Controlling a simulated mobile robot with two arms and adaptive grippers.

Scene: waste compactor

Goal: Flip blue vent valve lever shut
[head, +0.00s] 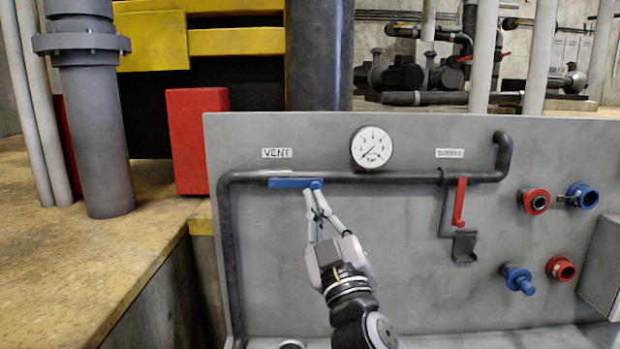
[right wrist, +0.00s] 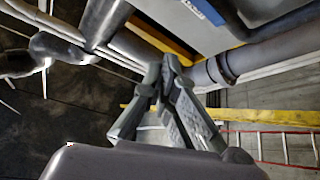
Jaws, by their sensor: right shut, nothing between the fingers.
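The blue vent valve lever (head: 288,183) lies flat along the dark horizontal pipe on the grey panel, just under the VENT label (head: 277,153). It points left from its pivot end, in line with the pipe. My right gripper (head: 314,192) comes up from below, with its fingertips together at or just below the lever's right end. I cannot tell whether they touch it. In the right wrist view, the shut fingers (right wrist: 168,72) show empty. A blue piece with white marks shows at the top there; I cannot tell what it is. My left gripper is not in view.
A round gauge (head: 371,147) sits above the pipe, right of the lever. A red lever (head: 459,202) hangs down farther right, near red and blue couplings (head: 534,201). A red block (head: 198,141) stands behind left. The panel below the pipe is mostly bare.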

